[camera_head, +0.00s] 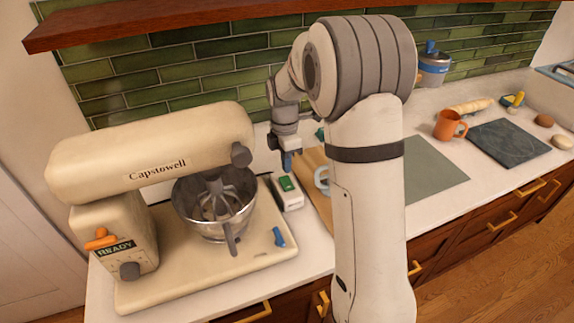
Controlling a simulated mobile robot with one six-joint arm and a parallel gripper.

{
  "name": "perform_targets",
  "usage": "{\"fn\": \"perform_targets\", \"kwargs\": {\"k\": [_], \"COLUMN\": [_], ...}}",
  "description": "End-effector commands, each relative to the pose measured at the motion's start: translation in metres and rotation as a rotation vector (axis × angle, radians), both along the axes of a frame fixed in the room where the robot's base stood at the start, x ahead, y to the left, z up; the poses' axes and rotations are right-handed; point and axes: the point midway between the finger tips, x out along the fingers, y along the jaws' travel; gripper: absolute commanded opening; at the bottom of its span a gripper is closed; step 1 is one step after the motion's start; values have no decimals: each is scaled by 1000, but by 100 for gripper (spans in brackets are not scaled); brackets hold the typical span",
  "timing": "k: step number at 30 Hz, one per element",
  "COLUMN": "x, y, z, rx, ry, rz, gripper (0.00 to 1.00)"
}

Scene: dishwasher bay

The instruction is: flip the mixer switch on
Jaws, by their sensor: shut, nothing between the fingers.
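The cream stand mixer (150,155), marked "Capstowell", stands at the left of the counter with its head lowered over a steel bowl (214,207). Its column has a panel (116,249) reading "READY", an orange lever (100,240) above it and a dark knob (130,271) below. A small blue lever (279,237) sits on the mixer's base. A white box with a green rocker switch (288,184) lies right of the bowl. I cannot tell which control is the mixer switch. My gripper (287,166) is shut and empty, pointing down just above the white box, apparently not touching it.
A wooden board (315,199) and a pale blue cup (322,178) are right of the white box, partly hidden by my arm. Farther right are a grey-green mat (433,170), orange mug (449,125) and dark slate (509,141). A wooden shelf (160,17) hangs above.

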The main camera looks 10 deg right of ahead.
Motion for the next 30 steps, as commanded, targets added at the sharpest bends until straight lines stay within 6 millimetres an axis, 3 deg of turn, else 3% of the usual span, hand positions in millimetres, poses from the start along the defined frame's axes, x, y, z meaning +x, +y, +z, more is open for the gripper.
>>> {"fn": "perform_targets", "kwargs": {"k": [6, 12, 18, 30], "x": [-6, -10, -11, -18], "y": [-2, -2, -3, -3], "z": [51, 82, 93, 98], "rx": [0, 1, 0, -3], "ry": [-7, -4, -2, -12], "rz": [-1, -1, -1, -42], "gripper": [0, 0, 0, 0]}}
